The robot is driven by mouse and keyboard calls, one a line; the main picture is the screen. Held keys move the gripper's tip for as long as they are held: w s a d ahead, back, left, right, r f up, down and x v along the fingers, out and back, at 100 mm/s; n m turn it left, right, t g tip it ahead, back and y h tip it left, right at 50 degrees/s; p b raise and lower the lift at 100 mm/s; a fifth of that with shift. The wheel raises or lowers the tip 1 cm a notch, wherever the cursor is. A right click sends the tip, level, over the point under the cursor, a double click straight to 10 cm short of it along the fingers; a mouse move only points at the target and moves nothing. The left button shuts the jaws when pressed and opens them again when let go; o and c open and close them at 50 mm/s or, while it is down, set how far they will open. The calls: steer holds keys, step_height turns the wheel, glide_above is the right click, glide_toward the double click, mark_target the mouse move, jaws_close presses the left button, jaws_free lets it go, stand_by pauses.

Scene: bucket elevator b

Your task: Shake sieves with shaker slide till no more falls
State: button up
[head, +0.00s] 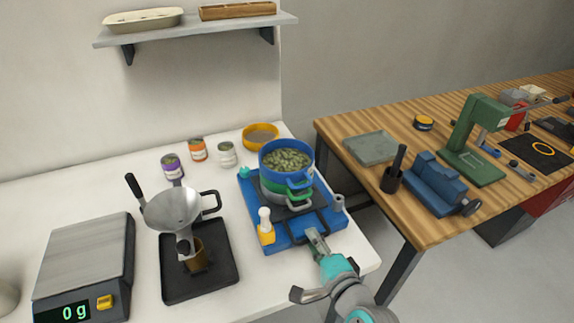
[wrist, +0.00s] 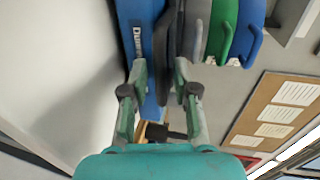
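The sieve stack stands upright on the shaker: a blue sieve (head: 297,160) on top holding green pellets (head: 286,160), a green one (head: 300,188) below, and a grey one (head: 299,203) at the bottom. Under it are the dark shaker slide (head: 318,217) with its handle and the blue shaker base (head: 283,243). My gripper (head: 316,236) is at the front handle of the slide. In the wrist view, the fingers of my gripper (wrist: 160,66) stand apart, with the dark handle (wrist: 173,50) and part of the blue base between or just behind them. Contact is unclear.
A funnel stand (head: 180,215) and a scale reading 0 g (head: 85,270) are to the left. A wooden workbench (head: 440,222) stands right.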

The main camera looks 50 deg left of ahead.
jaws_close()
